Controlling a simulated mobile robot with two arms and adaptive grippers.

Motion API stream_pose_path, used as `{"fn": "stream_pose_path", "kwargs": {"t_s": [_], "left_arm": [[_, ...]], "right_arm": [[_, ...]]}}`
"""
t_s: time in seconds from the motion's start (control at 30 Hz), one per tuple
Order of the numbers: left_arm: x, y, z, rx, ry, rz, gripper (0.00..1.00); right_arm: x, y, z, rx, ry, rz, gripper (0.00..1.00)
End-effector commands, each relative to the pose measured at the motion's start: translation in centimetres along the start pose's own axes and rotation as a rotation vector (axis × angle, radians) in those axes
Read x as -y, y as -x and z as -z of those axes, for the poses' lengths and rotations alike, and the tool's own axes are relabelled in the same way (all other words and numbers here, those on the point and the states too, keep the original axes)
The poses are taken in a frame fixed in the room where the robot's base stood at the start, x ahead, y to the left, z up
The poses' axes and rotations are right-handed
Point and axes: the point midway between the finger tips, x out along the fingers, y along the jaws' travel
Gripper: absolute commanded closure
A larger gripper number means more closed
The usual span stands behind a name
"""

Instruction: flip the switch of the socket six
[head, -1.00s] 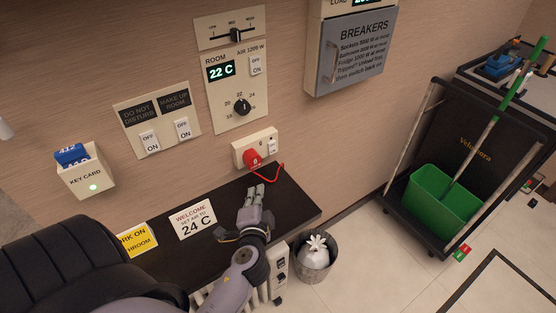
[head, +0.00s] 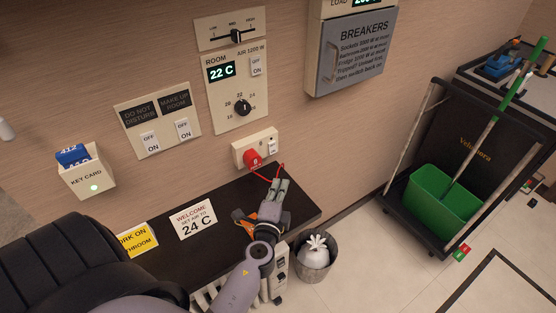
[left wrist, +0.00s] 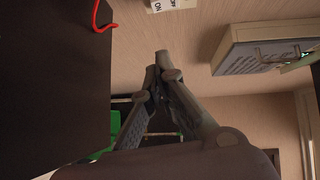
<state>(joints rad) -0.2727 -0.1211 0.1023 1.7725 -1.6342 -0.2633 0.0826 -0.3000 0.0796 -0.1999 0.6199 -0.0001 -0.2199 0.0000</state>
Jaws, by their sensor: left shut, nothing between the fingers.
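A cream wall socket (head: 245,151) holds a red plug (head: 252,158) with a red cord. A small rocker switch (head: 272,146) sits at its right end. The socket's number cannot be read. My left gripper (head: 280,184) is shut and empty above the dark desk, below and slightly right of the socket, apart from the switch. In the left wrist view the left gripper (left wrist: 160,60) points toward the wall, with the white switch (left wrist: 160,4) at the top edge and the red cord (left wrist: 97,18) at upper left. My right gripper does not show.
The dark desk (head: 300,205) carries a welcome sign (head: 194,219) and a yellow sign (head: 138,240). A grey breaker box (head: 350,55) and a thermostat panel (head: 236,90) are on the wall. A bin (head: 314,265) and a cleaning cart (head: 470,140) stand to the right.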

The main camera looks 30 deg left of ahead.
Motion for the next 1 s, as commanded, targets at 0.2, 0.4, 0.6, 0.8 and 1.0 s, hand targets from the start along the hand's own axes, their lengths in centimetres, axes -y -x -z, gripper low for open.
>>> {"fn": "stream_pose_path", "kwargs": {"t_s": [0.2,0.4,0.6,0.8,1.0], "left_arm": [[0.3,-4.7,0.1,0.000,0.000,0.003,1.00],[0.2,-8.8,0.0,0.001,0.002,0.002,1.00],[0.0,-10.6,-2.2,0.001,0.000,0.000,1.00],[0.1,-11.2,-2.9,0.001,0.001,0.001,1.00],[0.1,-11.2,-2.9,0.001,0.001,0.000,1.00]], "right_arm": [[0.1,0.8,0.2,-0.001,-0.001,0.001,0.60],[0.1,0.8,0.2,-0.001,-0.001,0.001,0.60],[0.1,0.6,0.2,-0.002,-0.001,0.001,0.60],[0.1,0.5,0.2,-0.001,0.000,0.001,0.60],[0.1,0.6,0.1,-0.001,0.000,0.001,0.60]]}}
